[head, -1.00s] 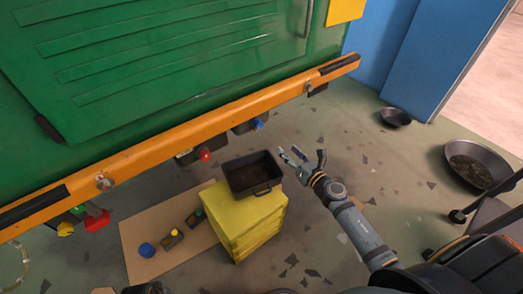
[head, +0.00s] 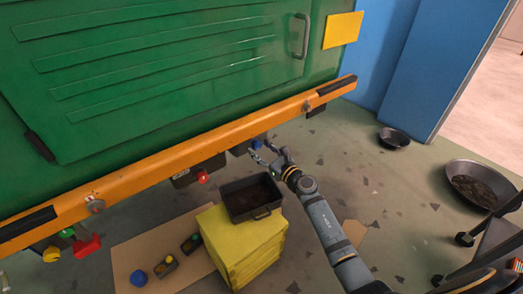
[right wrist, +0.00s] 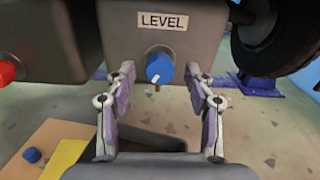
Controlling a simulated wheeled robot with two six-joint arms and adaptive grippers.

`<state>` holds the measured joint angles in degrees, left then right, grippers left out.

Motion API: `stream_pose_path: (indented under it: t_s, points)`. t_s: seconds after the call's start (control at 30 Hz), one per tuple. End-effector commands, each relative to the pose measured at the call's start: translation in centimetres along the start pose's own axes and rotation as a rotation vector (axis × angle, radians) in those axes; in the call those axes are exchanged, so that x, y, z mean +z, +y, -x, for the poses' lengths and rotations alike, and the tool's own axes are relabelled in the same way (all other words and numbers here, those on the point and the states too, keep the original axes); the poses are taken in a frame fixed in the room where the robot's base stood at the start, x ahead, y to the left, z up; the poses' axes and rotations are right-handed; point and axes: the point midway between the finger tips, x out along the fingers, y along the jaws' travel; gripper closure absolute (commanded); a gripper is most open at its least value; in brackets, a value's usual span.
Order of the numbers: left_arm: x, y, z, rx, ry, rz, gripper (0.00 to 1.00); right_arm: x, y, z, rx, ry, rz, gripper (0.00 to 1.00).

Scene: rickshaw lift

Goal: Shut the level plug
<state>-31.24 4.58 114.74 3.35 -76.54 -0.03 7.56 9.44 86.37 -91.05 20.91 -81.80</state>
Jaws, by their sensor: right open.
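The level plug is a blue knob (right wrist: 159,68) with a white mark, on a dark grey housing under a "LEVEL" label (right wrist: 162,20) in the right wrist view. A brownish tip shows just below the knob. In the head view the blue knob (head: 257,145) sits under the orange bar. My right gripper (right wrist: 160,88) is open, its fingers on either side of the knob and a little below or short of it, not closed on it. In the head view my right gripper (head: 266,153) reaches up to the knob. My left gripper is not in view.
A black tray (head: 250,197) sits on a yellow block (head: 240,250) below the right gripper. A red knob (head: 202,177) is left of the blue one. The orange bar (head: 200,148) runs just above. Dark pans (head: 395,138) stand on the floor at the right.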

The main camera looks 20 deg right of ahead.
Motion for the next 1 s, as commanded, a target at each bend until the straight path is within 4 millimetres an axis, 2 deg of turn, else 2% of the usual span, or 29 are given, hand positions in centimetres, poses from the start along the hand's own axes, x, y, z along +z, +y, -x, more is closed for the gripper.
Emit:
stream_pose_path:
  t_s: [0.27,0.67,0.93,1.0]
  points:
    - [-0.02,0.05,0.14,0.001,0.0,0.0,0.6,0.0,0.01,-0.24,0.0,0.0,0.0,0.46]
    - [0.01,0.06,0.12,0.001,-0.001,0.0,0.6,0.0,0.0,-0.21,0.0,0.0,0.0,0.99]
    - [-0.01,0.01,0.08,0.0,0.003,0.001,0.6,0.06,0.0,-0.2,0.0,0.001,-0.027,1.0]
    - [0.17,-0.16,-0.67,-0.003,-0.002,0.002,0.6,0.08,0.0,-0.2,0.0,0.001,-0.051,1.0]
